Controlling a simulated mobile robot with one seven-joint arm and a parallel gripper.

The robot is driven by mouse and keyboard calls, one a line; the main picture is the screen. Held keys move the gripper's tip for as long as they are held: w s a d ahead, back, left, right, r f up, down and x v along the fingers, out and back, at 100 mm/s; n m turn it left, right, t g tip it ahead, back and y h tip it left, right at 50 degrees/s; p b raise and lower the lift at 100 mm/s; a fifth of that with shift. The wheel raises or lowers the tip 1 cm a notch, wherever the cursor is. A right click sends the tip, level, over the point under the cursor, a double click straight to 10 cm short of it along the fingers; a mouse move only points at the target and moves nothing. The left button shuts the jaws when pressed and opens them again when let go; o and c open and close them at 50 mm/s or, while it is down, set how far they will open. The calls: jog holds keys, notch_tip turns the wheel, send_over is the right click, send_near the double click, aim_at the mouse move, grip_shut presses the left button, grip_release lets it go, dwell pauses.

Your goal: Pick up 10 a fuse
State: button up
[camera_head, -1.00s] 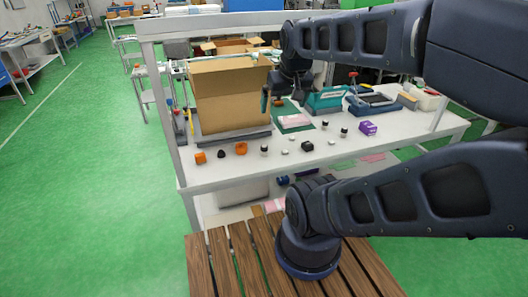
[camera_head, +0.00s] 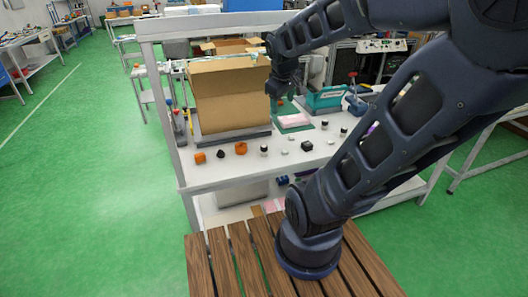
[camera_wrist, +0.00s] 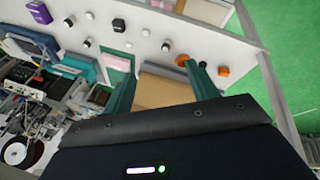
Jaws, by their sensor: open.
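My gripper (camera_head: 281,100) hangs above the back of the white workbench, just right of the open cardboard box, with nothing held. In the wrist view its two green fingers (camera_wrist: 160,70) are apart and empty. Several small parts lie in a loose row along the front of the bench. They include an orange part (camera_head: 200,158), a second orange part (camera_head: 241,148), a black part (camera_head: 220,154), a black-and-white part (camera_head: 264,151) and a black block (camera_head: 307,146). They are too small to tell which is the 10 A fuse. The gripper touches none of them.
The cardboard box (camera_head: 230,95) stands at the bench's left. A pink pad on a green mat (camera_head: 294,121) and a teal case (camera_head: 326,98) lie right of it. Uprights (camera_head: 160,110) and a top rail frame the bench. My arm hides the bench's right side.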

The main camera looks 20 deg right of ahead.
jog(key=w+d+f+n+h, duration=0.1)
jog(key=w+f+n, duration=0.4)
jog(key=w+n, duration=0.15)
jog(key=n, duration=1.7)
send_over(264, 147)
jog(key=s+a, duration=0.2)
notch_tip(264, 147, down, 20)
jog(key=shift+x, duration=2.65)
jog(key=shift+g, duration=0.3)
jog(key=shift+w+d+f, duration=0.1)
jog(key=shift+f, duration=0.95)
jog(key=shift+w+d+f, duration=0.1)
jog(key=shift+f, duration=1)
jog(key=shift+w+d+f, duration=0.1)
jog(key=shift+d+f, duration=0.05)
jog(key=shift+f, duration=0.2)
jog(key=shift+w+d, duration=0.1)
jog(key=shift+w, duration=0.05)
